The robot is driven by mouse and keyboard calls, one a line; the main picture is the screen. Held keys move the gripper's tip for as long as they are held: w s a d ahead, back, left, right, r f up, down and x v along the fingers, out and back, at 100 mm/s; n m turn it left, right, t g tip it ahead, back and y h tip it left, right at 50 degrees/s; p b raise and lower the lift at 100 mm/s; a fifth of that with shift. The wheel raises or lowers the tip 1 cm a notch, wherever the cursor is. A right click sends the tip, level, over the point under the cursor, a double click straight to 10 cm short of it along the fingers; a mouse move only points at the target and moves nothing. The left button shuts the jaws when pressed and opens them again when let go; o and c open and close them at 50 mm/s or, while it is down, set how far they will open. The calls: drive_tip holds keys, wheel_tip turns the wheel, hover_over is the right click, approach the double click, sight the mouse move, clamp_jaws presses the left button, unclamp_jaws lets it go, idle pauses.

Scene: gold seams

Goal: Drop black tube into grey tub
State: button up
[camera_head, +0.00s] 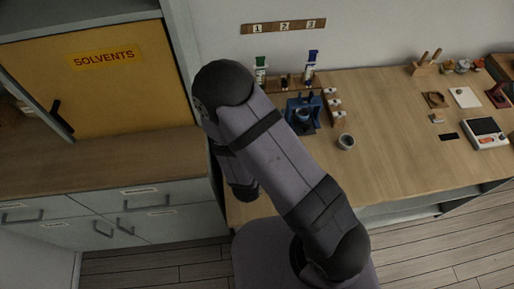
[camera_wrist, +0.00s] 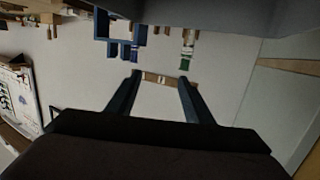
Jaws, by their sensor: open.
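The small grey tub (camera_head: 346,142) stands upright on the bench, right of my arm in the head view. I cannot pick out the black tube with certainty; a small dark item (camera_head: 284,83) sits between the green-capped bottle and the blue-capped bottle. My gripper (camera_wrist: 160,86) shows in the wrist view with its two fingers spread and nothing between them. The numbered strip lies behind the fingertips there. I do not make out the tub in the wrist view.
A blue stand (camera_head: 303,112), a green-capped bottle (camera_head: 261,70), a blue-capped bottle (camera_head: 311,66) and a wooden block with white pieces (camera_head: 333,103) crowd the back. A scale (camera_head: 485,134) stands at right. The bench (camera_head: 395,150) is clear right of the tub.

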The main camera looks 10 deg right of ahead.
drive_tip(key=shift+r, duration=2.3)
drive_tip(key=s+a+f+n+g+y, duration=0.1)
drive_tip(key=s+a+f+g+y, duration=0.25)
drive_tip(key=f+g+y, duration=0.35)
drive_tip(key=s+d+r+n+g, duration=0.1)
drive_tip(key=s+d+r+g, duration=0.1)
drive_tip(key=s, duration=0.5)
drive_tip(key=s+d+r+n+g+h, duration=0.1)
drive_tip(key=s+d+r+n+g, duration=0.1)
drive_tip(key=s+d+g, duration=0.3)
drive_tip(key=s+r+g, duration=0.1)
drive_tip(key=s, duration=0.2)
drive_tip(key=shift+s, duration=0.3)
